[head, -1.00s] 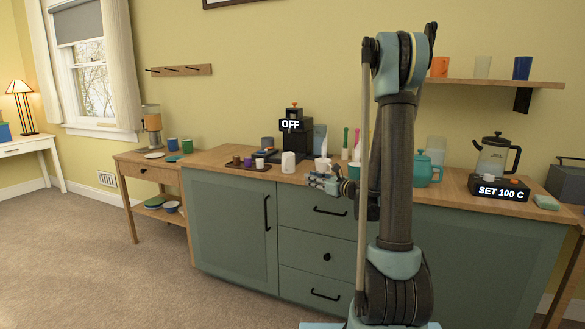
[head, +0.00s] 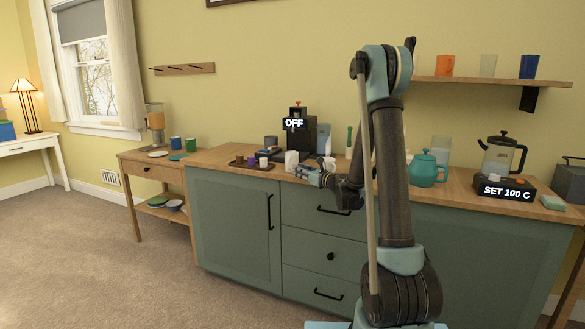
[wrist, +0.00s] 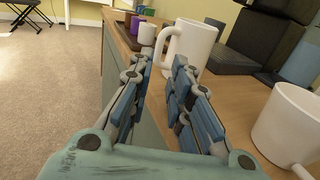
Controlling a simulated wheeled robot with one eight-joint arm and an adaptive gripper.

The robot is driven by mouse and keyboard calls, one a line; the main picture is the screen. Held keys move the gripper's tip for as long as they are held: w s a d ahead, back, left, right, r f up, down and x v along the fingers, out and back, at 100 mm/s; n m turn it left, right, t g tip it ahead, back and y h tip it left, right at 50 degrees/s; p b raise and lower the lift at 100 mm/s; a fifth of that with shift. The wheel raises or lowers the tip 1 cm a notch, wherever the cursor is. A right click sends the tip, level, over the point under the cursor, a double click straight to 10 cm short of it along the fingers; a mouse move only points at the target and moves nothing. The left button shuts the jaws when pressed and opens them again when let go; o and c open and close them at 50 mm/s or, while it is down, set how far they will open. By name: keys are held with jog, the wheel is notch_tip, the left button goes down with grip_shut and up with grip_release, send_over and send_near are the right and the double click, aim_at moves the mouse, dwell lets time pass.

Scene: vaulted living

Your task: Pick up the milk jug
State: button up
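A tall white jug with a handle, which looks like the milk jug (head: 291,161), stands upright on the wooden counter. In the wrist view the jug (wrist: 195,45) is just beyond the fingertips, its handle facing the gap between them. My gripper (head: 303,172) is low over the counter's front edge, just right of the jug. In the wrist view my gripper (wrist: 160,78) is open, with nothing between its fingers. Whether a fingertip touches the handle I cannot tell.
A white mug (wrist: 288,125) stands close on the right in the wrist view. Small cups (wrist: 147,33) sit on a dark tray (head: 240,165) left of the jug. A black coffee machine (head: 300,137) is behind. A teal teapot (head: 424,170) stands farther right.

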aim_at(291, 163)
jog(key=shift+x, duration=2.85)
jog(key=shift+s+a, duration=0.1)
jog(key=shift+s, duration=0.05)
grip_shut()
